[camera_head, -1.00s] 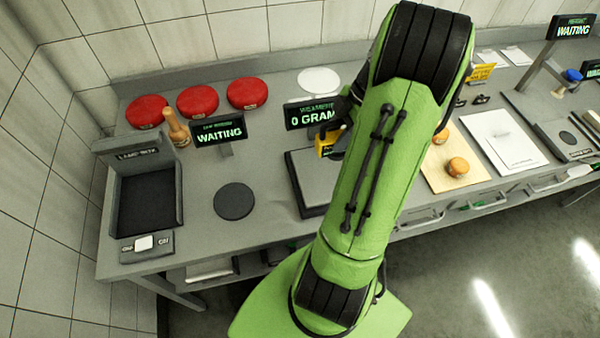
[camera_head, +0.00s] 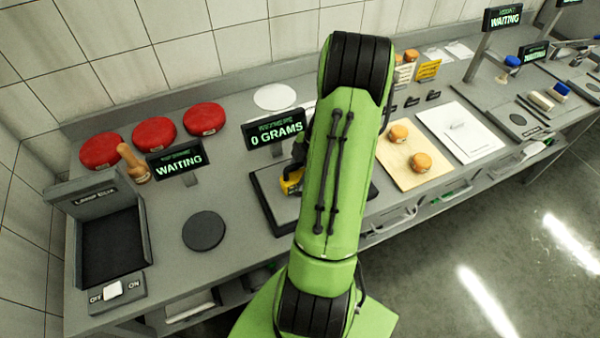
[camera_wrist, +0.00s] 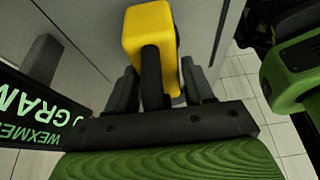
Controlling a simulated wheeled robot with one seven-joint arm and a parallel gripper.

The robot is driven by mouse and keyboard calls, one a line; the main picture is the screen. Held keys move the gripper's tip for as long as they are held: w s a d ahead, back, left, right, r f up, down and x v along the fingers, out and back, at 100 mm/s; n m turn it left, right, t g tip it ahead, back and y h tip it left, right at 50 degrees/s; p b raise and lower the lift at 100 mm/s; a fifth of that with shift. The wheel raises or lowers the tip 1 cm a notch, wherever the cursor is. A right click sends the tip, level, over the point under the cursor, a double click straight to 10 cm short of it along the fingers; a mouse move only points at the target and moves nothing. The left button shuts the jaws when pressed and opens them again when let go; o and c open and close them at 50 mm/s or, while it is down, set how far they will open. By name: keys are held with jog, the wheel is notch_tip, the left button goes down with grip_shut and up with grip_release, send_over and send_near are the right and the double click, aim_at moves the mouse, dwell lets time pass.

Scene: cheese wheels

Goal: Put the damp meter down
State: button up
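The damp meter is a yellow and black device (camera_head: 292,182). Most of my gripper is hidden behind my green arm in the head view. The scale's display (camera_head: 274,130) reads 0 GRAMS. I cannot tell how high the damp meter is above the plate.
Several red cheese wheels (camera_head: 152,134) and a wooden-handled tool (camera_head: 133,163) stand at the back left. A lamp box (camera_head: 108,240) is far left, and a dark disc (camera_head: 204,231) lies left of the scale. A wooden board (camera_head: 398,172) with orange pieces and a white sheet (camera_head: 468,130) lie right.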

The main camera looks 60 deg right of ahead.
jog(key=o, duration=0.3)
jog(key=shift+r, duration=0.1)
jog(key=p+v, duration=0.2)
jog(key=v, duration=1)
jog(key=shift+s+d+r, duration=0.1)
notch_tip(320, 180, up, 4)
jog(key=m+h, duration=0.1)
send_over(292, 175)
jog(key=w+a+r+m+h, duration=0.25)
jog(key=a+r+m, duration=0.2)
jog(key=a, duration=0.75)
jog(key=s+a+r+m+t, duration=0.3)
jog(key=s+a+m, duration=0.3)
jog(key=s+a, duration=0.3)
jog(key=a, duration=0.4)
jog(key=shift+s+a+r, duration=0.15)
jog(key=shift+r, duration=0.1)
